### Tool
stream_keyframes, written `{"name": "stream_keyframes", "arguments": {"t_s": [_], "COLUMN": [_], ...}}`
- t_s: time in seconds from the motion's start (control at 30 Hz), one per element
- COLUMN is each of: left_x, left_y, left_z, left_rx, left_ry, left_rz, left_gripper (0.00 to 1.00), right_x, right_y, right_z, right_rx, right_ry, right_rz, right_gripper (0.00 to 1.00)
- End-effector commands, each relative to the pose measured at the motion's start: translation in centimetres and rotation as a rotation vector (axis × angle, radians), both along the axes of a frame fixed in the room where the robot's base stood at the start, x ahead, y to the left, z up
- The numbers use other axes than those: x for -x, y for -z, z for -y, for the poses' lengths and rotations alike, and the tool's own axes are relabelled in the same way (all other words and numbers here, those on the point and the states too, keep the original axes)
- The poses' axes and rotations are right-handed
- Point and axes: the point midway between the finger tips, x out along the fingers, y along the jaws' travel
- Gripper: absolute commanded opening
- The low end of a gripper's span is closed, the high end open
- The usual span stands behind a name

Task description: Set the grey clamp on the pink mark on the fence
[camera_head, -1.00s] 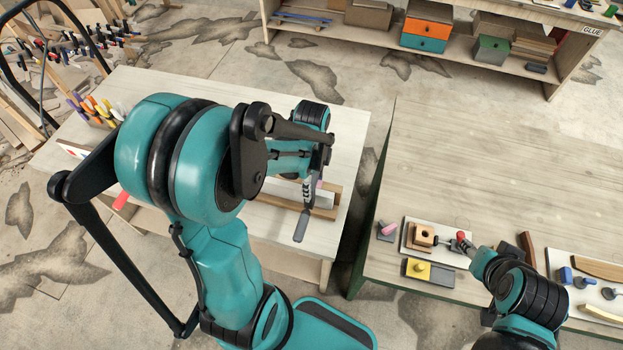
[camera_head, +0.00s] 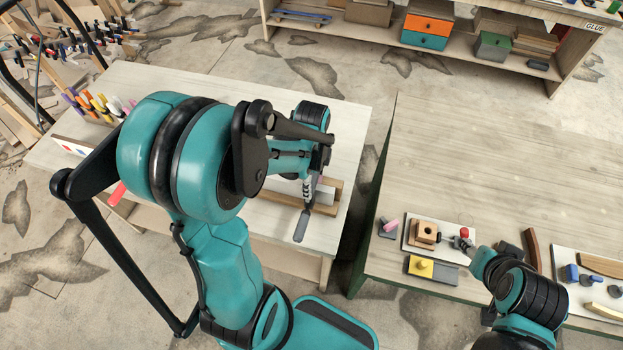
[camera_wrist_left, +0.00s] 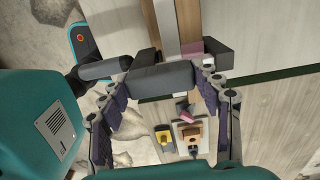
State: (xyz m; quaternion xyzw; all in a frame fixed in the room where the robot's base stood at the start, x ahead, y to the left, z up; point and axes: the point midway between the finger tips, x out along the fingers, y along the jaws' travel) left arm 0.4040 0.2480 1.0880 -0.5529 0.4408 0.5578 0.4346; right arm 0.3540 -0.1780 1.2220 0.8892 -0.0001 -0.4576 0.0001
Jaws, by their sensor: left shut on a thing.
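The grey clamp (camera_wrist_left: 160,77) is between the two fingers of my left gripper (camera_wrist_left: 165,98), which is shut on it. Its dark handle sticks out to the left in the wrist view; in the head view the clamp's grey handle (camera_head: 301,227) hangs below the gripper. The wooden fence (camera_head: 325,209) lies on the left table beneath the gripper. The pink mark (camera_wrist_left: 190,48) shows just beyond the clamp body in the wrist view. I cannot tell whether the clamp touches the fence. My right gripper (camera_head: 476,254) is over the right table; its fingers are too small to read.
The left table (camera_head: 345,130) has a rack of coloured-handled tools at its left. The right table (camera_head: 480,150) holds a wooden block fixture (camera_head: 424,234), a yellow piece (camera_head: 420,267) and several small parts near its front. A gap separates the tables.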

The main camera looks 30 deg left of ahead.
Motion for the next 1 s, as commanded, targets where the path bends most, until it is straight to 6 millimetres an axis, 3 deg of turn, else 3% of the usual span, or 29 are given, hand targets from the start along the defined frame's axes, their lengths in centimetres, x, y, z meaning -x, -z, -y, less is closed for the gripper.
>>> {"name": "stream_keyframes", "arguments": {"t_s": [0.9, 0.93, 1.0], "left_x": [0.0, 0.0, 0.0], "left_y": [1.0, 1.0, 1.0], "left_z": [0.0, 0.0, 0.0], "left_rx": [0.0, 0.0, 0.0], "left_ry": [0.0, 0.0, 0.0], "left_rz": [0.0, 0.0, 0.0], "left_gripper": [0.03, 0.68, 0.87], "right_x": [0.0, 0.0, 0.0], "right_y": [1.0, 1.0, 1.0], "right_z": [0.0, 0.0, 0.0], "right_rx": [0.0, 0.0, 0.0], "right_ry": [0.0, 0.0, 0.0], "right_rz": [0.0, 0.0, 0.0], "right_gripper": [0.42, 0.42, 0.42]}}
